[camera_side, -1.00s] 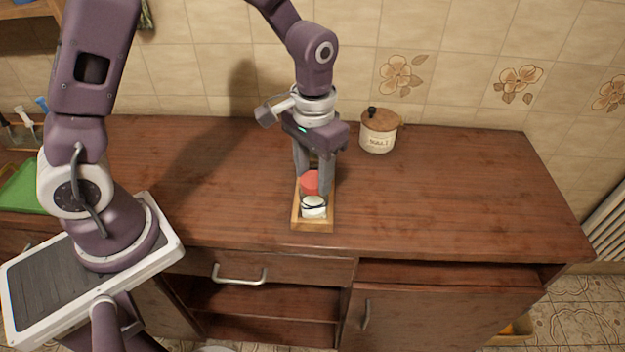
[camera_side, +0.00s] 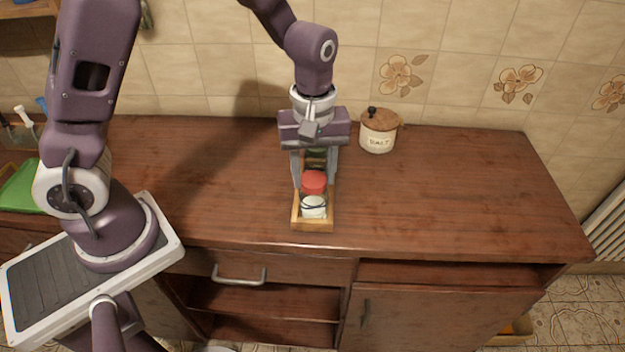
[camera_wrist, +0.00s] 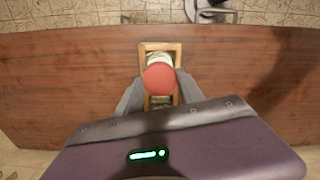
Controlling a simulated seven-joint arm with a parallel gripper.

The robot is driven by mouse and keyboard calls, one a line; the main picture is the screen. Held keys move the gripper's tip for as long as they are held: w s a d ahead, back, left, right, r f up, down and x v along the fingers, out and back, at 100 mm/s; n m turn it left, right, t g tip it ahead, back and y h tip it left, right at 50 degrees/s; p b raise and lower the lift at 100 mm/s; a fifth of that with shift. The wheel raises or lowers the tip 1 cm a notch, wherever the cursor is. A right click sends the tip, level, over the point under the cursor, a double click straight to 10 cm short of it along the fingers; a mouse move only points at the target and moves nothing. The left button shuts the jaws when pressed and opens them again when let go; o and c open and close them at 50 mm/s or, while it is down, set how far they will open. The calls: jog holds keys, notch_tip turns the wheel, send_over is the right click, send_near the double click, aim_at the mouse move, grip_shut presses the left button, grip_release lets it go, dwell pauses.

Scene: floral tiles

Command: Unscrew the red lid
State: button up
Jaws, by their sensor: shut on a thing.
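The red lid (camera_side: 314,182) is round and sits in a row of jars in a narrow wooden tray (camera_side: 313,226) on the counter. It also shows from above in the wrist view (camera_wrist: 160,79). My gripper (camera_side: 315,182) points down over the tray, with one finger on each side of the red lid, and is shut on it. The jar body under the red lid is mostly hidden. A jar with a whitish top (camera_side: 313,205) stands in front of it in the tray. A green-topped jar (camera_side: 317,153) shows partly behind, between the fingers.
A cream canister with a brown lid (camera_side: 378,132) stands at the back, right of my gripper, near the tiled wall. The counter (camera_side: 450,190) is clear to the right. A green tray (camera_side: 20,188) lies at the far left.

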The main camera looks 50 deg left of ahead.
aim_at(313, 179)
jog(key=n, duration=0.3)
jog(key=shift+n, duration=0.3)
jog(key=n, duration=0.5)
jog(key=o, duration=1.1)
jog(key=shift+r, duration=0.1)
jog(key=shift+r, duration=1.45)
